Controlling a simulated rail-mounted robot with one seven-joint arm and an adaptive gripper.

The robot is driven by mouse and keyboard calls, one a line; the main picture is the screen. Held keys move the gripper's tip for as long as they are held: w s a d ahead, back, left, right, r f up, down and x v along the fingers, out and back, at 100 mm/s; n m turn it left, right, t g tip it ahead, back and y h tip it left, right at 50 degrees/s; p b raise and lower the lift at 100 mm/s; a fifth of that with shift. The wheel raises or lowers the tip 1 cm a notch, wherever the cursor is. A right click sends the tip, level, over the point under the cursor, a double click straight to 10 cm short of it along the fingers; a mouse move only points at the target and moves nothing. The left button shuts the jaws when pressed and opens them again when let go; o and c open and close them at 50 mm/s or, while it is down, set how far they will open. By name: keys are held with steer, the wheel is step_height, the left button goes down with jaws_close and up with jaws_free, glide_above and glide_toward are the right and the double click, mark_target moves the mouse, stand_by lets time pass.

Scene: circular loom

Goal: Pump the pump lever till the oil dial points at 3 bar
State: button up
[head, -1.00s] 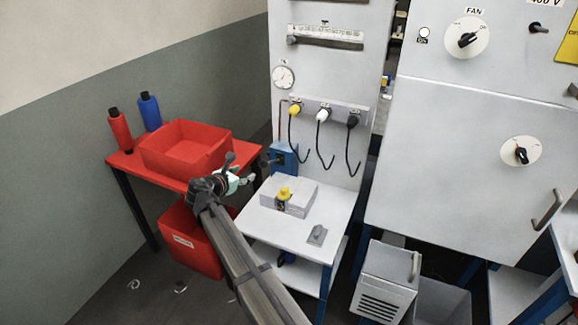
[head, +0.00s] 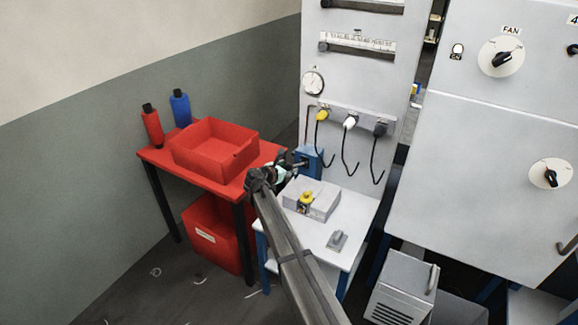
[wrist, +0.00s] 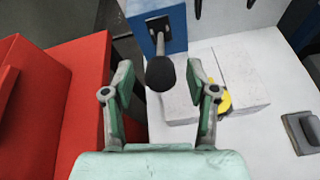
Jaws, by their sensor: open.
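The oil dial (head: 313,82) is a small round white gauge at the upper left of the grey panel; its needle is too small to read surely. Below it, the blue pump box (head: 310,160) is fixed low on the panel. The pump lever (wrist: 160,72) sticks out from the box toward me and ends in a dark round knob. My gripper (wrist: 160,85) is open, with one green finger left of the knob and one right. I cannot tell whether the knob lies fully between the fingertips or just beyond them. In the head view my gripper (head: 288,168) partly hides the lever.
A red table with a red bin (head: 214,147) stands close on the left. A white bench (head: 325,235) on the right bears a grey block with a yellow knob (head: 306,199). Yellow, white and black plugs (head: 350,122) with hanging cables are above the pump.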

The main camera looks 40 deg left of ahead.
steer(key=shift+x, duration=0.9)
jaws_close()
steer(key=shift+d+f, duration=0.1)
steer(key=shift+f, duration=0.05)
